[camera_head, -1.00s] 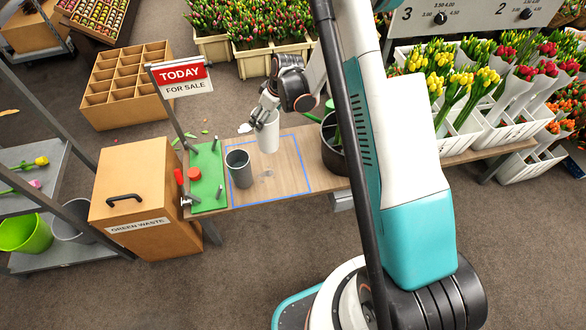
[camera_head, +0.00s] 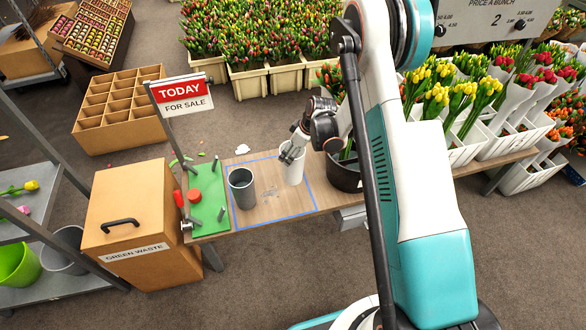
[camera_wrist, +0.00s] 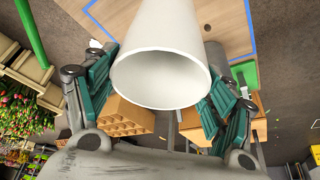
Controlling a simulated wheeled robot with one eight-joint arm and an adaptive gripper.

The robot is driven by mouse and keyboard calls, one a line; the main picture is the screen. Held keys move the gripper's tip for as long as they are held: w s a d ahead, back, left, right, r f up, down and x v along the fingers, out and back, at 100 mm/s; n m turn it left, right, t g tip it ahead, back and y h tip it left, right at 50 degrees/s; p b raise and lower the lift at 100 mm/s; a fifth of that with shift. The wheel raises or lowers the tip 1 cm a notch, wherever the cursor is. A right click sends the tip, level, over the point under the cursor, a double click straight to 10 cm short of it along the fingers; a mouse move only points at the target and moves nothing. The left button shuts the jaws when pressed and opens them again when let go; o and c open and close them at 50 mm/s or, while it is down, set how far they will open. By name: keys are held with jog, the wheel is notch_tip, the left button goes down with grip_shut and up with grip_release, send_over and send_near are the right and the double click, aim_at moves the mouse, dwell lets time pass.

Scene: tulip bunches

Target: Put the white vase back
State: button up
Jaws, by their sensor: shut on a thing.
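The white vase (camera_head: 291,171) is upright over the far right part of the blue-outlined area (camera_head: 309,190) on the wooden table (camera_head: 262,214). My gripper (camera_head: 292,154) is shut on the vase near its rim. In the wrist view the empty vase (camera_wrist: 160,78) sits between the teal-padded fingers, one on each side, its open mouth toward the camera. I cannot tell whether its base touches the table. A dark grey vase (camera_head: 242,190) stands to its left within the outline.
A black pot (camera_head: 343,176) stands close to the right of the white vase. A green board (camera_head: 209,205) with posts and a red knob lies at the table's left end, below a sale sign (camera_head: 183,92). The table front between the vases is clear.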

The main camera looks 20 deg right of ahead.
jog(key=shift+f+b, duration=1.2)
jog(key=shift+f, duration=2.7)
jog(key=o, duration=2.1)
